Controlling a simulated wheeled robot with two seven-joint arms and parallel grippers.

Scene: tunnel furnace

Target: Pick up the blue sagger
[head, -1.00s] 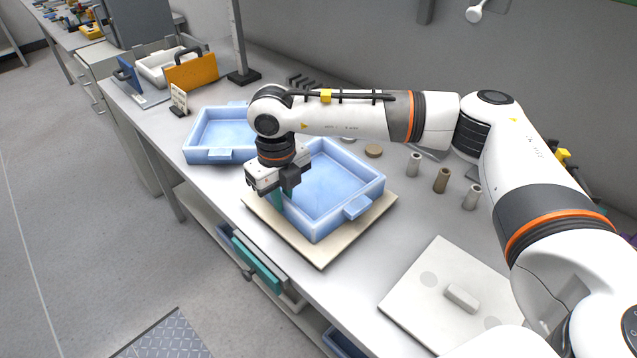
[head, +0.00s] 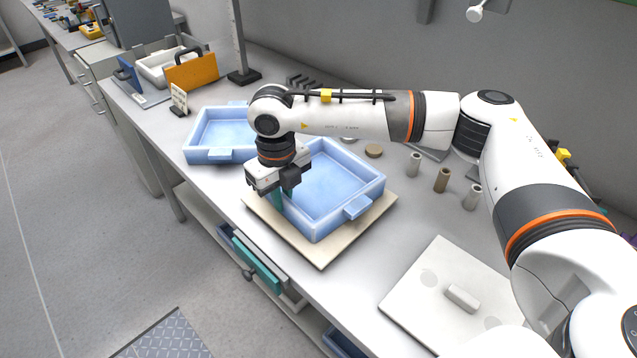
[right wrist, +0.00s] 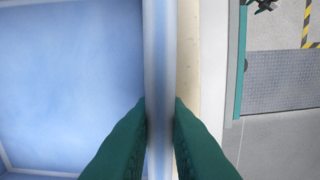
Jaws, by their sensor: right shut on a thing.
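A blue sagger (head: 335,188), a square open tray with side lugs, sits on a cream board (head: 321,257) on the bench. My right gripper (head: 279,201) points down at its near left wall, and the wrist partly hides that corner. In the right wrist view the green fingers (right wrist: 160,125) are shut on the sagger's wall (right wrist: 159,50), one finger on each side. The sagger's empty floor (right wrist: 70,80) fills the left of that view. A second blue sagger (head: 222,128) stands further back on the bench. My left gripper is not in view.
Small cylinders (head: 442,180) stand right of the board. A white plate with a block handle (head: 430,297) lies at the front right. An orange panel (head: 191,73) and white bin stand at the back left. Drawers (head: 262,268) show below the bench edge.

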